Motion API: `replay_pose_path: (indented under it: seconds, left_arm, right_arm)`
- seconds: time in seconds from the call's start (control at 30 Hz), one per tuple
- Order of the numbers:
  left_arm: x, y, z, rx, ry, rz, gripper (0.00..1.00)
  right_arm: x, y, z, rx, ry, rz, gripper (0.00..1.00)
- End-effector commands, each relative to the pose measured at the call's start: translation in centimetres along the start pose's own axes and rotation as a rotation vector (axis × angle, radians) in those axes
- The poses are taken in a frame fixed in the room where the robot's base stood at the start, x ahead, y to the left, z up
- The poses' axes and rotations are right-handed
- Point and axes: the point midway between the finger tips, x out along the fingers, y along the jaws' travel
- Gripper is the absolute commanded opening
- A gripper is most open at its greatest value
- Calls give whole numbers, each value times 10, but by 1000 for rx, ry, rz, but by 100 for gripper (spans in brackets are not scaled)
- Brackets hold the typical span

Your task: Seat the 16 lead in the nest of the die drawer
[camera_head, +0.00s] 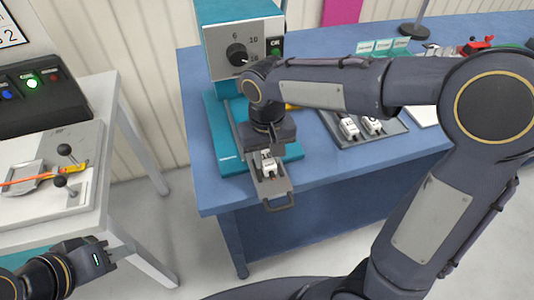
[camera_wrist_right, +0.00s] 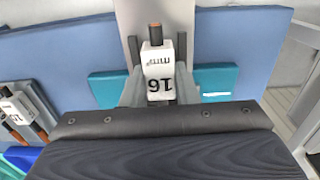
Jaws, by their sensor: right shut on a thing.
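The 16 lead (camera_wrist_right: 158,72) is a white block marked 16 with a dark, copper-coloured end. It sits between the fingers of my right gripper (camera_wrist_right: 158,88), which is shut on it. In the head view the lead (camera_head: 269,167) is over the pulled-out grey die drawer (camera_head: 274,187), just below my right gripper (camera_head: 266,153). I cannot tell whether the lead touches the nest, which is hidden under it. The drawer also shows in the wrist view (camera_wrist_right: 128,14). My left gripper (camera_head: 107,253) is empty at the lower left, away from the drawer; its finger opening is unclear.
The teal press (camera_head: 222,40) with a selector knob (camera_head: 237,54) stands behind the drawer on the blue table (camera_head: 330,170). A dark tray (camera_head: 385,136) with other white leads lies to the right. A white bench (camera_head: 90,190) with a control box stands left.

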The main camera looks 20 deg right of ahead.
Motion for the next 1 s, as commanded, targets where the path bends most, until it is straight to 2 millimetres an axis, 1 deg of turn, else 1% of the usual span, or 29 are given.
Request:
replay_pose_path:
  seconds: [0.1, 0.37, 0.4, 0.57, 0.87, 0.97, 1.0]
  left_arm:
    - [3, -2, 2, 0, 0, 0, 36]
    - [3, -1, 1, 0, 0, 0, 36]
    - [3, -1, 1, 0, 0, 0, 36]
    - [3, -1, 2, 0, 0, 0, 36]
    - [3, -1, 1, 0, 0, 0, 36]
    - [2, -1, 1, 0, 0, 0, 36]
    - [2, -1, 1, 0, 0, 0, 36]
  right_arm:
    - [5, 0, 0, 0, 0, 0, 0]
    - [5, 0, 0, 0, 0, 0, 0]
    - [5, 0, 0, 0, 0, 0, 32]
    - [5, 0, 0, 0, 0, 0, 52]
    - [3, 0, 0, 0, 0, 0, 52]
    - [-7, 0, -1, 0, 2, 0, 52]
    - [-14, 0, -1, 0, 3, 0, 52]
